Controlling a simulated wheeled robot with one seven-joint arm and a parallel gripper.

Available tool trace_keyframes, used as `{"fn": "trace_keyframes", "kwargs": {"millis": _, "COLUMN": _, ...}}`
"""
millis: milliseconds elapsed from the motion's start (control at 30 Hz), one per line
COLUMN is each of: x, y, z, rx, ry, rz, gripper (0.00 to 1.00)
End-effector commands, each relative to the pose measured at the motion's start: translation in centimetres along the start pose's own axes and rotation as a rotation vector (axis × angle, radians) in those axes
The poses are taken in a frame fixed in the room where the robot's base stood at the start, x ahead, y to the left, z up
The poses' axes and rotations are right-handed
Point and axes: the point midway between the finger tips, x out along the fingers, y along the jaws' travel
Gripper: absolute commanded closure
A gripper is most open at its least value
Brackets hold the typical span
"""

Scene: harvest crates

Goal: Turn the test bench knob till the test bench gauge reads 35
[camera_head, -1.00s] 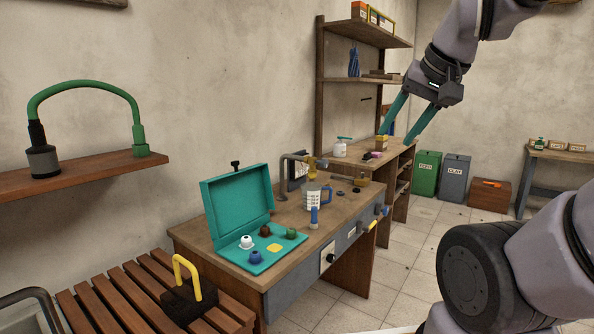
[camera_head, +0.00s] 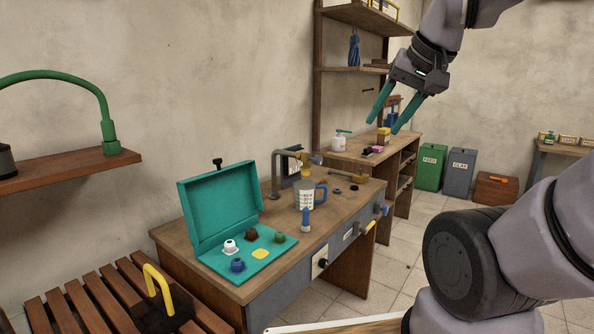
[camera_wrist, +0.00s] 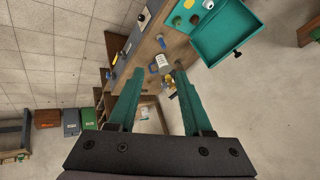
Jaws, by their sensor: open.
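The wooden test bench (camera_head: 168,233) stands in the middle of the head view, with a grey front panel. A black knob (camera_head: 322,263) on a white plate sits on that panel; the plate also shows at the top of the wrist view (camera_wrist: 143,17). A dark-framed pale panel (camera_head: 291,166), possibly the gauge, stands at the bench's back, partly hidden by a curved grey pipe; no reading is legible. My gripper (camera_head: 383,124) is open and empty, its teal fingers pointing down, in the air well apart from the knob. It also shows in the wrist view (camera_wrist: 158,75).
On the bench are an open teal case (camera_head: 219,205) with coloured pieces, a measuring jug (camera_head: 305,196) and a blue-topped tool (camera_head: 305,220). Blue and yellow fittings (camera_head: 369,227) stick out of the front panel. A slatted seat (camera_head: 80,300) is at front left. Tiled floor is clear before the bench.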

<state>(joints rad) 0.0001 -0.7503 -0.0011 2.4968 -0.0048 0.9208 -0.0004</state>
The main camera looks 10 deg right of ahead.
Motion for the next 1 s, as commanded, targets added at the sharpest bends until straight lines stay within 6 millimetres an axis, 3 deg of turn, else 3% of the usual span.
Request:
{"fn": "trace_keyframes", "kwargs": {"millis": 167, "x": 0.0, "y": 0.0, "z": 0.0, "rx": 0.000, "ry": 0.000, "rz": 0.000, "gripper": 0.50}}
{"fn": "trace_keyframes", "kwargs": {"millis": 233, "x": 0.0, "y": 0.0, "z": 0.0, "rx": 0.000, "ry": 0.000, "rz": 0.000, "gripper": 0.27}}
{"fn": "trace_keyframes", "kwargs": {"millis": 267, "x": 0.0, "y": 0.0, "z": 0.0, "rx": 0.000, "ry": 0.000, "rz": 0.000, "gripper": 0.23}}
{"fn": "trace_keyframes", "kwargs": {"millis": 467, "x": 0.7, "y": -0.1, "z": -0.2, "rx": 0.020, "ry": -0.034, "rz": 0.003, "gripper": 0.23}}
{"fn": "trace_keyframes", "kwargs": {"millis": 667, "x": 4.6, "y": -0.8, "z": -1.1, "rx": 0.141, "ry": -0.227, "rz": 0.007, "gripper": 0.23}}
{"fn": "trace_keyframes", "kwargs": {"millis": 1000, "x": 14.0, "y": -1.8, "z": -3.0, "rx": 0.456, "ry": -0.612, "rz": -0.051, "gripper": 0.23}}
